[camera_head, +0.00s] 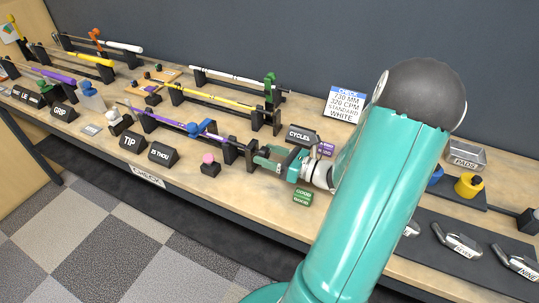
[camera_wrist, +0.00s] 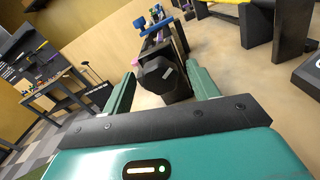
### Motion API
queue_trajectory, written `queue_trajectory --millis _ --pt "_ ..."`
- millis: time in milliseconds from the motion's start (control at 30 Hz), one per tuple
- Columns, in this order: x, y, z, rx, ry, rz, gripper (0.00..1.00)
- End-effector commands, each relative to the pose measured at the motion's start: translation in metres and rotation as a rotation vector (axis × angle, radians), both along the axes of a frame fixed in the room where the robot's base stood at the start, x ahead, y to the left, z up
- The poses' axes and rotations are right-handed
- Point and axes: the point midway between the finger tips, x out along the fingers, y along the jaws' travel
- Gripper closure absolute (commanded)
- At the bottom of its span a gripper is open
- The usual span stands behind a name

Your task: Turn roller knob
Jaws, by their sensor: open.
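The roller knob, a dark faceted knob (camera_wrist: 160,74), sits at the near end of a black stand (camera_wrist: 180,92) in the wrist view. In the head view the dark knob end (camera_head: 250,152) is at the right end of the rack that carries a purple shaft (camera_head: 175,122) with a blue clamp (camera_head: 197,128). My gripper (camera_wrist: 160,84) is open, with one teal finger on each side of the knob. In the head view my gripper (camera_head: 262,160) reaches in from the right. Whether the fingers touch the knob cannot be told.
A pink-topped black block (camera_head: 209,164) stands in front of the rack. A green block (camera_head: 303,196) lies near the front edge below my wrist. The CYCLE sign (camera_head: 300,135) is just behind. A yellow shaft (camera_head: 215,97) rests on a rack farther back.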

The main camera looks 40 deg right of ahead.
Motion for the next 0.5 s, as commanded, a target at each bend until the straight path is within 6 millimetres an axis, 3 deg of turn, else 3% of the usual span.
queue_trajectory --millis 267,500 --pt "-0.018 -0.007 0.0 -0.001 0.0 -0.003 0.41" --pt "-0.067 -0.025 0.0 -0.002 0.002 -0.005 0.41"
